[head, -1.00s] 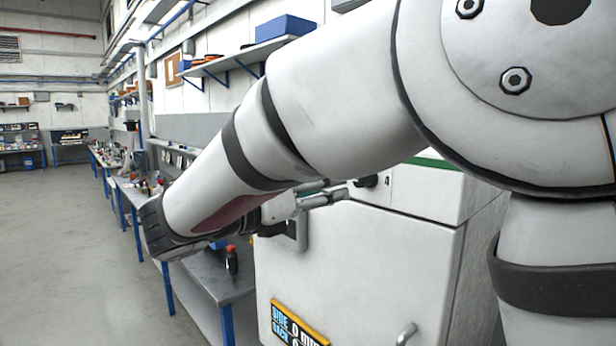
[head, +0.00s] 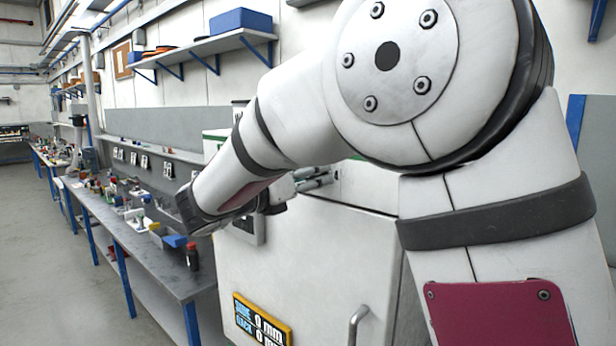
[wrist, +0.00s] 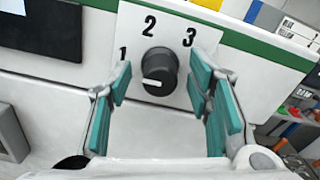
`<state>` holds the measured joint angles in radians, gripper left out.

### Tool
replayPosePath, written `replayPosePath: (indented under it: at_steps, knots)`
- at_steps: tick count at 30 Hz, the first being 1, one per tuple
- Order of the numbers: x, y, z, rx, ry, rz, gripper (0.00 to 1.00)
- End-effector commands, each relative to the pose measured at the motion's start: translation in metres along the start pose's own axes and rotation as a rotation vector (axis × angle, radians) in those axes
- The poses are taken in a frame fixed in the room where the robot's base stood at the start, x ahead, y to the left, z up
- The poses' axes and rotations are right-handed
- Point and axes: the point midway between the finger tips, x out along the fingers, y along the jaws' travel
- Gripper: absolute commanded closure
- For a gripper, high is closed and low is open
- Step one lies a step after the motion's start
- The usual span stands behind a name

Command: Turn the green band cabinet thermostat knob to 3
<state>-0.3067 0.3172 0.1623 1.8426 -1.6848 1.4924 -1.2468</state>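The thermostat knob (wrist: 158,72) is dark and round on a white plate in the wrist view. The plate carries the numbers 1, 2 and 3 from left to right. The knob's white mark points left, a little below the 1. The white cabinet (wrist: 150,140) has a green band (wrist: 255,45); it also stands in the head view (head: 300,265). My gripper (wrist: 161,76) is open, its teal pads to the left and right of the knob with gaps visible; whether the tips reach its depth I cannot tell. In the head view my arm hides the knob.
A cabinet door handle (head: 358,325) and a sign reading 0 mm (head: 262,320) are on the cabinet front. A long workbench (head: 150,250) with tools and bottles runs along the wall to the left. Open floor (head: 50,280) lies left of it.

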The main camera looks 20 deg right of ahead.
Motion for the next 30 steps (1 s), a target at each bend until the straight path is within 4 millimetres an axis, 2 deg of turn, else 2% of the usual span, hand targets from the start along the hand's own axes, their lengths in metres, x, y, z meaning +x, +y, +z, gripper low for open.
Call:
replayPosePath:
  at_steps: [1,5,6,17,23,30]
  knots:
    - [-0.0002,0.0000,0.0001,0.000,0.000,0.000,0.69]
    - [-0.0003,0.0000,0.0001,0.000,0.000,0.000,0.98]
    - [-0.0003,0.0000,0.0001,0.000,0.000,0.000,1.00]
    - [-0.0004,0.0004,0.0001,0.046,0.000,0.001,1.00]
    - [-0.0001,0.0009,0.0003,0.163,0.001,0.001,1.00]
    - [0.0000,0.0013,-0.0002,0.376,0.000,0.002,1.00]
